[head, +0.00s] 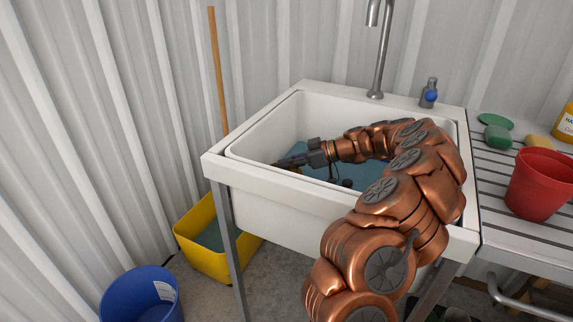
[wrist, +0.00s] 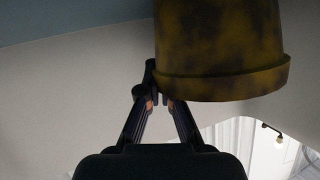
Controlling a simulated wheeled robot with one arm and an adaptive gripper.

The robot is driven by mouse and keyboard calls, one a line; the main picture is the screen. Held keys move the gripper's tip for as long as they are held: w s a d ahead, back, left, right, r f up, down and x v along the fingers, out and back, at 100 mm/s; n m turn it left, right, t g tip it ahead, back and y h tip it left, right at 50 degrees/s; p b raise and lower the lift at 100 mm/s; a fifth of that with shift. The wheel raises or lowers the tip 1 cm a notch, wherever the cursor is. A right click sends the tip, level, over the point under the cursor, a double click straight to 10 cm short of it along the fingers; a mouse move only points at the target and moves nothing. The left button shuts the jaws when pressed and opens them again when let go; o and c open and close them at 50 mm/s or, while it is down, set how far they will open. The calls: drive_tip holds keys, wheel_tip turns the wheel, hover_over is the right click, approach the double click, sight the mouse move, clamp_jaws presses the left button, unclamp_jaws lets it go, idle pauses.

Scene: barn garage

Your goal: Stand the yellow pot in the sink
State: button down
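The yellow pot (wrist: 222,45), stained dark, fills the upper right of the wrist view, with its thick rim toward the bottom of that picture. My gripper (wrist: 158,90) is shut on the pot's edge: one finger lies along its outer side, and the other passes behind the rim, where its tip is hidden. In the head view, my gripper (head: 290,161) reaches down inside the white sink (head: 258,180), toward its left end. Only a small yellowish bit of the pot shows there. I cannot tell whether its base touches the sink floor.
A red pot (head: 540,185) and green and yellow items are on the slatted rack (head: 490,178) at right. A yellow bin (head: 205,255) and blue bucket (head: 140,295) stand on the floor.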

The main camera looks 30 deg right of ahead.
drive_tip(key=c, duration=1.3)
unclamp_jaws()
drive_tip(key=shift+r, duration=0.1)
drive_tip(key=shift+d+r+p, duration=0.1)
drive_tip(key=shift+p, duration=0.3)
drive_tip(key=v, duration=1.1)
drive_tip(key=shift+s+d+r, duration=0.1)
drive_tip(key=shift+s+d, duration=0.15)
drive_tip(key=shift+d, duration=0.05)
